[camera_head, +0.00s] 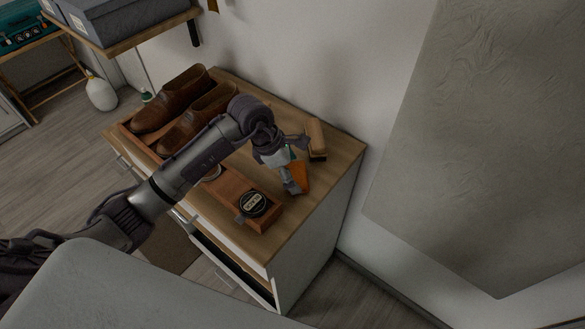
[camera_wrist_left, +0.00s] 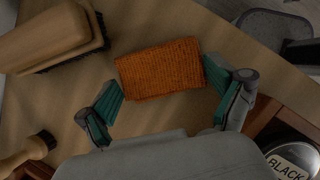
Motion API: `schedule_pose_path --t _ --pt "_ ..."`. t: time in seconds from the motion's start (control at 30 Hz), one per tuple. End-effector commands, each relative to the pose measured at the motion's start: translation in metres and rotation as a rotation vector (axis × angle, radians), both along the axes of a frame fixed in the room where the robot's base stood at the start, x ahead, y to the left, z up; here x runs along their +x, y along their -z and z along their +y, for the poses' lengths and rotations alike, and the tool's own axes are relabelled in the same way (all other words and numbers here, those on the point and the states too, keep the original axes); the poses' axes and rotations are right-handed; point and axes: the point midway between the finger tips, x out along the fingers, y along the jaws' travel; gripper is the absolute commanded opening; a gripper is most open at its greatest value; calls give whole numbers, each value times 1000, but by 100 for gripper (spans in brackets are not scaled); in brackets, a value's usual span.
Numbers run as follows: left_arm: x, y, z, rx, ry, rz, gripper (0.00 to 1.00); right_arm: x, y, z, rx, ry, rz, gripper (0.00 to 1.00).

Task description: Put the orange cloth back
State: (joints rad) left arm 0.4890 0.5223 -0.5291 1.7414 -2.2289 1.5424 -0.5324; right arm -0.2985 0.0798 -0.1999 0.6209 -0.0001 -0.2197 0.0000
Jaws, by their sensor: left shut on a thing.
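The orange cloth (camera_head: 301,176) is a small textured rectangle at the right part of the wooden cabinet top (camera_head: 333,165). My left gripper (camera_head: 291,178) reaches down over it and is shut on it. In the left wrist view the cloth (camera_wrist_left: 162,68) lies between the two green-padded fingers of the left gripper (camera_wrist_left: 163,80), its short ends against them. I cannot tell whether the cloth touches the cabinet top or hangs just above it. My right gripper is in neither view.
A wooden brush (camera_head: 316,137) stands behind the cloth. A drawer (camera_head: 222,257) is partly open at the cabinet's front. A shelf (camera_head: 150,36) with grey boxes hangs at the upper left.

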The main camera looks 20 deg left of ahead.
Motion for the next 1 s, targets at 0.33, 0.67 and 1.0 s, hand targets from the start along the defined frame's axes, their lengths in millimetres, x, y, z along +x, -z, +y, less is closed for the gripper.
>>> schedule_pose_path --t 0.33,0.67,1.0 --pt "1 2 0 0 -1 -2 100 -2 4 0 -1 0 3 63" --pt "0 1 0 -1 0 -1 100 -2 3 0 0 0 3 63" --pt "-5 -42 17 2 0 -7 100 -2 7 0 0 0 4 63"
